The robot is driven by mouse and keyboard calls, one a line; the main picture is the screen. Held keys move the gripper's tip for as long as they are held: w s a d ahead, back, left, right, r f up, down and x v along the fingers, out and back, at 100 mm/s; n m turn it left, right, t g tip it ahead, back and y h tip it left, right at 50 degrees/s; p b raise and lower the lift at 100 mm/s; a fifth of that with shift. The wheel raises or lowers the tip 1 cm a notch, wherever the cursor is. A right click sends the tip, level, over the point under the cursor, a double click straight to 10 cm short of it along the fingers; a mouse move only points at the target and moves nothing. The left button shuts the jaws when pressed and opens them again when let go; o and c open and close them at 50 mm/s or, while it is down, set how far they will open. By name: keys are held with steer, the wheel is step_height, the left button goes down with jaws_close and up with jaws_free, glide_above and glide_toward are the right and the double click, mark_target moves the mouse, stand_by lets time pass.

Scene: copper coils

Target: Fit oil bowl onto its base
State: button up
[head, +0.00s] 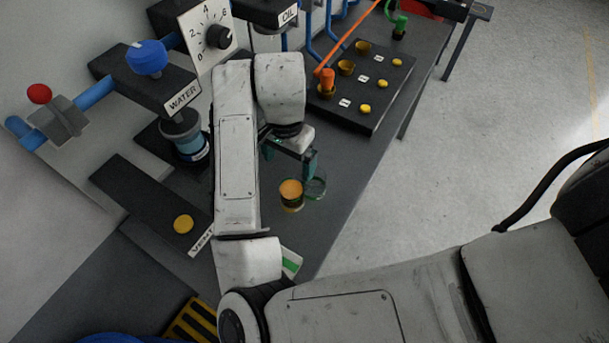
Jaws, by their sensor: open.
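A small amber-topped cup (291,194) and a clear, greenish-rimmed bowl (317,186) stand close together on the grey bench. I cannot tell for certain which is the oil bowl. A dark block with an OIL label (288,15) is at the top of the head view; its underside is hidden. My gripper (289,157) is open, with its green fingers apart, just behind the two vessels in the picture. The right finger is close to the clear bowl; I cannot tell whether they touch. Nothing shows between the fingers.
A WATER block (150,82) with a blue knob and a bowl below it (184,135) stands at left. A VENT plate (150,200) lies in front. A black panel with yellow buttons (375,85) is at upper right. The bench right of the vessels is clear.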

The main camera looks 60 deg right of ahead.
steer(key=s+d+r+n+t+h, duration=0.1)
steer(key=s+d+n+t+h, duration=0.1)
steer(key=d+n+h, duration=0.6)
steer(key=s+a+f+n+y, duration=0.4)
steer(key=s+f+n+y, duration=0.1)
steer(key=s+f, duration=0.2)
steer(key=shift+s+f+n, duration=0.3)
steer(key=shift+s+f, duration=0.05)
steer(key=shift+f, duration=0.35)
steer(key=s+a+f+n+y, duration=0.1)
steer(key=s+a, duration=0.1)
steer(key=a, duration=0.1)
steer(key=s+a+f+n+y, duration=0.1)
steer(key=s+a+f, duration=0.1)
steer(key=a, duration=0.1)
steer(key=s+a+f+n+g, duration=0.1)
steer(key=s+a+f, duration=0.1)
steer(key=s+a, duration=0.1)
steer(key=shift+a+y, duration=0.1)
steer(key=shift+y, duration=0.3)
steer(key=shift+w, duration=0.1)
